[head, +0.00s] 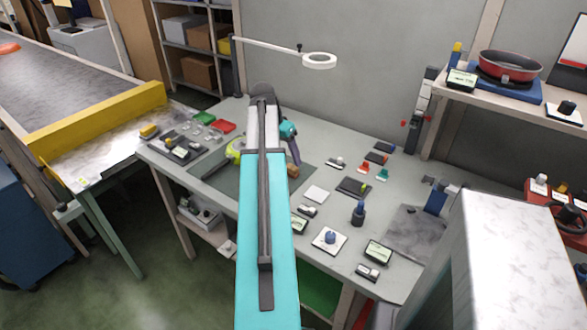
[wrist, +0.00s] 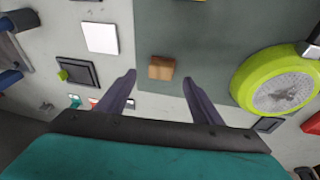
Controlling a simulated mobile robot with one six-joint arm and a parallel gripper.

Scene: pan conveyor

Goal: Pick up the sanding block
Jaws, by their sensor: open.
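The sanding block looks to be the small brown wooden block (wrist: 161,68) on the edge of a dark grey-green mat in the wrist view. In the head view it shows as a small brown block (head: 293,171) just right of my arm. My gripper (wrist: 160,79) is open and empty, with its two dark fingers spread to the left and right of the block in the picture. The block appears between and just beyond the fingertips; I cannot tell the height gap. In the head view my arm hides part of the mat (head: 222,181).
A lime-green ring with a grey disc (wrist: 280,88) lies right of the block. A white square (wrist: 101,38) and a dark tray (wrist: 77,72) lie left. The bench holds several small parts; a lamp (head: 319,61) overhangs its back. A white-topped block (head: 520,240) stands front right.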

